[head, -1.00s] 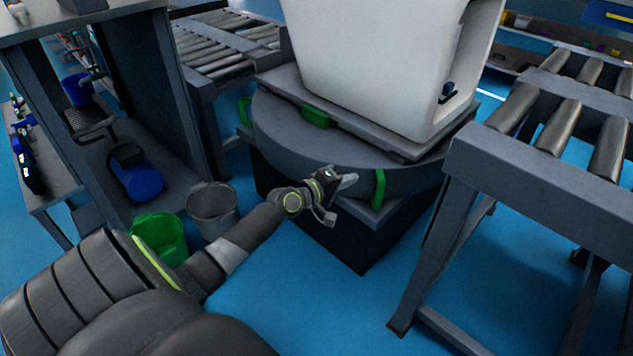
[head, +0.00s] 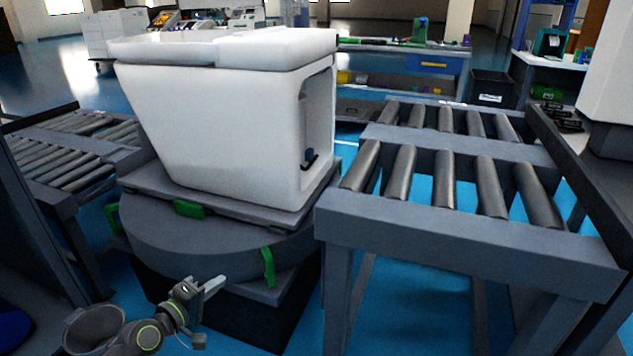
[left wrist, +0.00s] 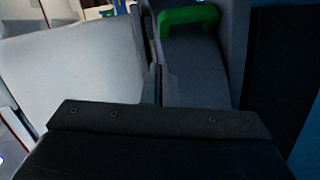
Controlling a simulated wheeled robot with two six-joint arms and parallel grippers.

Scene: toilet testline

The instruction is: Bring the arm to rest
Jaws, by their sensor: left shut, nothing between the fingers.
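My left gripper (head: 204,312) is at the bottom left of the head view, in front of the round turntable (head: 215,243) and apart from the white toilet on it. It is shut and holds nothing. In the left wrist view its closed fingers (left wrist: 158,84) point toward the turntable side, near a green handle (left wrist: 188,17). The white toilet (head: 215,120) stands on a grey plate on the turntable. My right gripper is in neither view.
A roller conveyor (head: 450,185) stands close on the right, and another conveyor (head: 70,160) lies behind on the left. A workbench (head: 405,60) stands at the back. Blue floor shows between them.

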